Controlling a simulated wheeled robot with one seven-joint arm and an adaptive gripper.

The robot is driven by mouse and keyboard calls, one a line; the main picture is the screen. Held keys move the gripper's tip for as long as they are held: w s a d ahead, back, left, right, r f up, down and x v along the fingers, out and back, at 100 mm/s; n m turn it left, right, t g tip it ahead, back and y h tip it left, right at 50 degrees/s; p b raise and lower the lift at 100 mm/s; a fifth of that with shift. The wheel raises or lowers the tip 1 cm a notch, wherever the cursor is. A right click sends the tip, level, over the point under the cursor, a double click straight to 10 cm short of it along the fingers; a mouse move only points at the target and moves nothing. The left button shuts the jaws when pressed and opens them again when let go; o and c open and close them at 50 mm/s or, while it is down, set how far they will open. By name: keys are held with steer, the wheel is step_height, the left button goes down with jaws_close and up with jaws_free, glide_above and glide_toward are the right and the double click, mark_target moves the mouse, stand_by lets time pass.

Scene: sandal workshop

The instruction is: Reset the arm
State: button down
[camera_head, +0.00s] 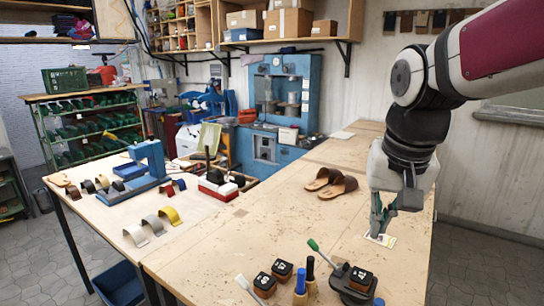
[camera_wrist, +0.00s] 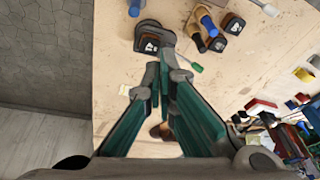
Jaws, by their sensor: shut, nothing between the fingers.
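My gripper (camera_head: 379,228) hangs from my arm at the right of the head view, pointing down over the right part of the wooden workbench (camera_head: 290,215). Its green-lined fingers meet at the tips in the wrist view (camera_wrist: 158,74) and hold nothing. A small pale card (camera_head: 384,240) lies on the bench just beside and below the fingertips in the head view. Whether the fingertips touch the bench is hard to tell.
A pair of brown sandals (camera_head: 338,188) lies left of my gripper. A blue press (camera_head: 147,160) and curved straps (camera_head: 153,223) occupy the left. The middle is clear.

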steer(key=s+d+f+n+t, duration=0.1)
steer(key=s+n+t, duration=0.1)
steer(key=s, duration=1.1)
steer(key=shift+s+n+t, duration=0.3)
steer(key=shift+s+n, duration=0.1)
steer(key=shift+n, duration=0.1)
